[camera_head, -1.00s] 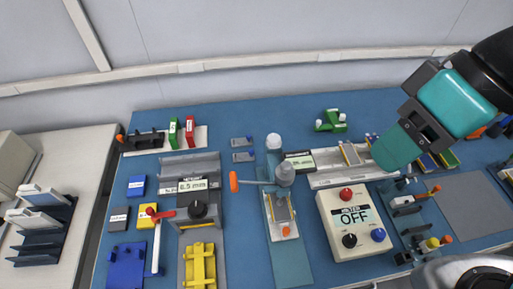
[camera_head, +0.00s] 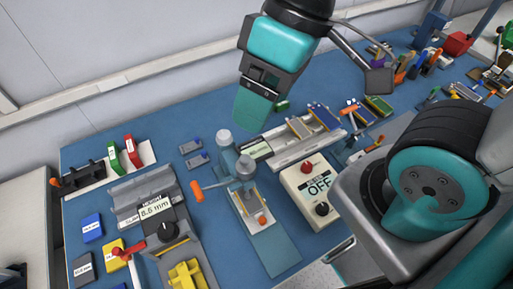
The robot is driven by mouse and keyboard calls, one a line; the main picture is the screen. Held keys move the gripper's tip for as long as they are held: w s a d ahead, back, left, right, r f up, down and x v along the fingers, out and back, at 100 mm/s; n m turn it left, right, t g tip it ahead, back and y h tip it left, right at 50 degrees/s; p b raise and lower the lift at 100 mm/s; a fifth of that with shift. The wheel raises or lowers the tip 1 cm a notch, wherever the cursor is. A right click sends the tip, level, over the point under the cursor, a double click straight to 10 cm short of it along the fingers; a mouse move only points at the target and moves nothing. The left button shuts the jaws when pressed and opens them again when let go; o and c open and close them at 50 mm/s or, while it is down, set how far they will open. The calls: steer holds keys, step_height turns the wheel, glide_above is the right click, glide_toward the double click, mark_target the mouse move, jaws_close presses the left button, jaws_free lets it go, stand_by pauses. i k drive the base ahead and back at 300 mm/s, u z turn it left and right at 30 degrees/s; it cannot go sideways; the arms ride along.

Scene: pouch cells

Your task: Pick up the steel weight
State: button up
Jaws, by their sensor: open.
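No thing in view is clearly marked as the steel weight. A grey cylinder with a rounded top (camera_head: 245,168) stands on the blue lever fixture (camera_head: 280,250) in the middle of the table and may be it, but I cannot tell. A small labelled grey block (camera_head: 84,268) lies at the lower left; I cannot read its label. My gripper (camera_head: 252,118) hangs in the upper middle, pointing down, above and behind the lever fixture. It is open, with nothing seen in it. It is seen side-on, so the gap between its fingers is hidden.
A blue block (camera_head: 92,228) and a yellow block (camera_head: 118,256) lie left of the gauge reading 8.5 mm (camera_head: 155,212). A meter reading OFF (camera_head: 312,195) stands right of the fixture. A long grey tray (camera_head: 290,155) lies behind it.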

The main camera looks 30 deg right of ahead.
mark_target(245, 166)
steer(key=u, duration=0.8)
steer(key=k, duration=1.75)
steer(key=z, duration=0.85)
steer(key=i, duration=1.05)
steer(key=u, duration=0.05)
